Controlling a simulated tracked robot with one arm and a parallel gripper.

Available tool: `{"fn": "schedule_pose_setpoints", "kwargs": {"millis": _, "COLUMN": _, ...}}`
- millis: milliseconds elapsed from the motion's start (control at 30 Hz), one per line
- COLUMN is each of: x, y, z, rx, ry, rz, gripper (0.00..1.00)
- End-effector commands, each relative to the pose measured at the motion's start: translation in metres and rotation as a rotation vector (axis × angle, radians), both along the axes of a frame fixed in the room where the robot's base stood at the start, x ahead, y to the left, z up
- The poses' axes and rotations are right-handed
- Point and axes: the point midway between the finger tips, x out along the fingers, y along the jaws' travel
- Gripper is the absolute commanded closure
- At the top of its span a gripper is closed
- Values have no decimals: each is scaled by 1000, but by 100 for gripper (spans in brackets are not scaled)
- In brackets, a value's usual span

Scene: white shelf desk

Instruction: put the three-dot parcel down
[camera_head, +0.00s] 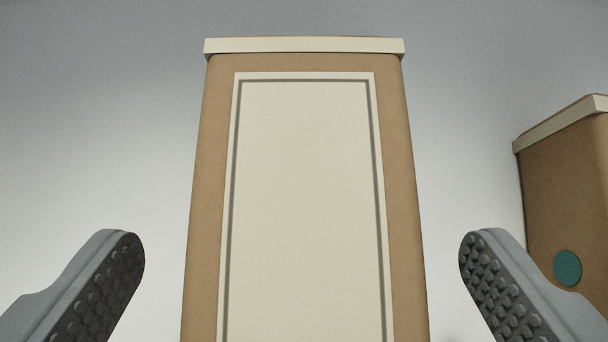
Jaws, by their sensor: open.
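A tall brown parcel (204,200) with a cream top edge stands upright in the middle of the view. A large blank cream label (305,200) with a grey border covers most of its near face. No dots show on this face, so I cannot tell whether it is the three-dot parcel. My gripper (302,250) is open, with one finger on each side of the parcel and a visible gap between each finger and the parcel in the picture. The parcel's lower end is out of view.
A second brown parcel (562,180) with a cream top edge stands at the right, cut off by the picture's edge. One teal dot (567,267) shows on it. The left side shows only a plain pale background.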

Motion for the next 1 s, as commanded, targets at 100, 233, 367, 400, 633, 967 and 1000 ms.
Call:
{"fn": "schedule_pose_setpoints", "kwargs": {"millis": 100, "x": 8, "y": 0, "z": -6, "rx": -1, "ry": 0, "rz": -1, "gripper": 6}}
{"fn": "schedule_pose_setpoints", "kwargs": {"millis": 233, "x": 22, "y": 0, "z": -18, "rx": -1, "ry": 2, "rz": 1, "gripper": 6}}
{"fn": "schedule_pose_setpoints", "kwargs": {"millis": 367, "x": 34, "y": 0, "z": -28, "rx": -1, "ry": 2, "rz": 1, "gripper": 6}}
{"fn": "schedule_pose_setpoints", "kwargs": {"millis": 400, "x": 37, "y": 0, "z": -30, "rx": -1, "ry": 0, "rz": -1, "gripper": 6}}
{"fn": "schedule_pose_setpoints", "kwargs": {"millis": 633, "x": 39, "y": -1, "z": -30, "rx": -1, "ry": -1, "rz": -1, "gripper": 6}}
{"fn": "schedule_pose_setpoints", "kwargs": {"millis": 967, "x": 39, "y": -1, "z": -30, "rx": -1, "ry": 0, "rz": -2, "gripper": 65}}
{"fn": "schedule_pose_setpoints", "kwargs": {"millis": 1000, "x": 39, "y": -1, "z": -30, "rx": -1, "ry": 0, "rz": -2, "gripper": 65}}
